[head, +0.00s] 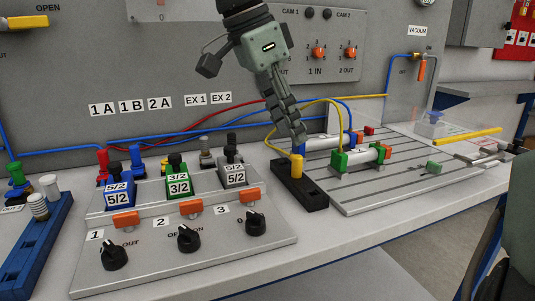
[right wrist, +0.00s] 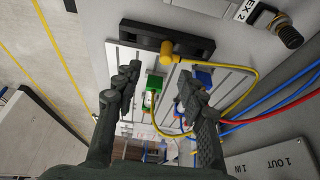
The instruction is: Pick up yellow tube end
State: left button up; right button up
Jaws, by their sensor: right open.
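The yellow tube end (head: 297,167) stands upright in a black block (head: 311,199) on the bench. It also shows in the right wrist view (right wrist: 172,50), at the block's front side. A yellow tube (head: 308,104) loops away from it toward the cylinders on the grooved plate. My right gripper (head: 299,136) comes down from above, with its fingertips just above the yellow tube end. In the right wrist view its two fingers (right wrist: 160,82) are apart with nothing held, and the tube end lies beyond the fingertips. My left gripper is not in view.
A valve panel with black knobs (head: 189,239) and blue, green and grey valves stands left of the block. A grooved plate (head: 420,165) with cylinders (head: 362,155) lies to the right. Red and blue tubes (head: 225,127) run behind. The front bench strip is clear.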

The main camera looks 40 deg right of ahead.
aim_at(297, 156)
jog(key=x, duration=0.6)
jog(key=shift+w+d+f, duration=0.1)
jog(key=shift+w+f, duration=0.2)
jog(key=shift+w, duration=0.05)
jog(key=shift+d+f, duration=0.25)
jog(key=shift+f, duration=0.25)
jog(key=shift+c, duration=0.7)
grip_shut()
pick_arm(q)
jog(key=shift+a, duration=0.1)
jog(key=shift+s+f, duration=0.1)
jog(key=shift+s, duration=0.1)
